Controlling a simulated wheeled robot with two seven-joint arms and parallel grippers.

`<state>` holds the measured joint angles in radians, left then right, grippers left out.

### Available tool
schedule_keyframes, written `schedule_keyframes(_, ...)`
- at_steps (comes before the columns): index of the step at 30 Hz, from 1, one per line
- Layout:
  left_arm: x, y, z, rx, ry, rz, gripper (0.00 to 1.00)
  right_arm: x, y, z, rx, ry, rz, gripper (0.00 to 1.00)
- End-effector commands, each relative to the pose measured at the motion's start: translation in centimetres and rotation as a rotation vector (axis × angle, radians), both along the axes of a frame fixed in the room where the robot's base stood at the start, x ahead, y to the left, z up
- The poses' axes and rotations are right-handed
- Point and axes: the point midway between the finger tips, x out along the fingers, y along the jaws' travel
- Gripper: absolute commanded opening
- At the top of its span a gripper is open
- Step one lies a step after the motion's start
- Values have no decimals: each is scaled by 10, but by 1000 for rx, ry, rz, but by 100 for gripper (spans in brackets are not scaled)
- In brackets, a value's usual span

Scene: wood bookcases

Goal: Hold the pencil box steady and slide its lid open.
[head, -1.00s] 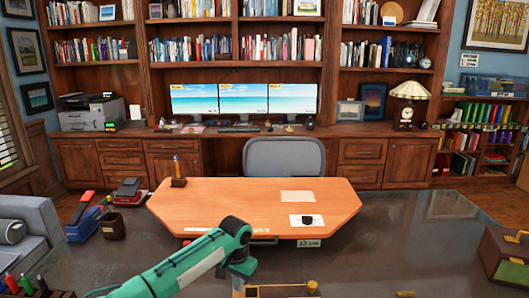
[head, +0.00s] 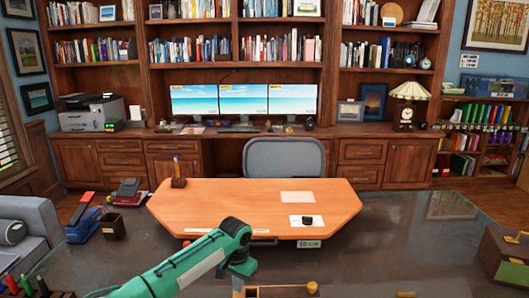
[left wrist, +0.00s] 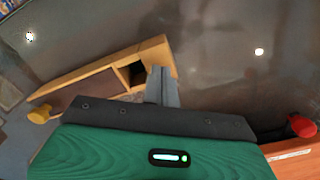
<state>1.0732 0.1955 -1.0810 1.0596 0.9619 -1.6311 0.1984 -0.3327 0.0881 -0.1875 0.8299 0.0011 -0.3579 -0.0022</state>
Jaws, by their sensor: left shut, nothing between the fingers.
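The pencil box (head: 283,291) is a light wooden box at the bottom edge of the head view, mostly cut off. In the left wrist view the box (left wrist: 98,66) lies at a slant, with its brown lid (left wrist: 85,97) inside the rim. A dark gap shows between the lid and the box's right end. A yellow knob (left wrist: 40,113) is at the left end. My left gripper (left wrist: 161,72) is shut and empty, its grey fingers overlapping the box's right end in view. I cannot tell whether they touch it. My right gripper is out of view.
An orange desk panel (head: 258,208) lies beyond the box, bearing a pencil holder (head: 179,180) and papers. A red knob (left wrist: 302,125) is at the right of the wrist view. The dark desktop (head: 400,250) between is mostly clear.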

Motion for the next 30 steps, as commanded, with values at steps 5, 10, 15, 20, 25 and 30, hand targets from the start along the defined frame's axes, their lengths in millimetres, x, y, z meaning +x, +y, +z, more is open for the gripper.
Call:
schedule_keyframes(5,0,0,0,0,0,0,0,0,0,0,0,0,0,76)
schedule_keyframes(10,0,0,0,0,0,0,0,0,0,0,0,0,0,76)
schedule_keyframes(15,0,0,-2,0,0,0,0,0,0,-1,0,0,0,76)
schedule_keyframes(20,0,0,-7,0,0,0,0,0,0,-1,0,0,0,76)
schedule_keyframes(25,0,0,-12,0,0,0,0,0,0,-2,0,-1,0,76)
schedule_keyframes(30,0,0,-12,0,0,0,0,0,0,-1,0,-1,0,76)
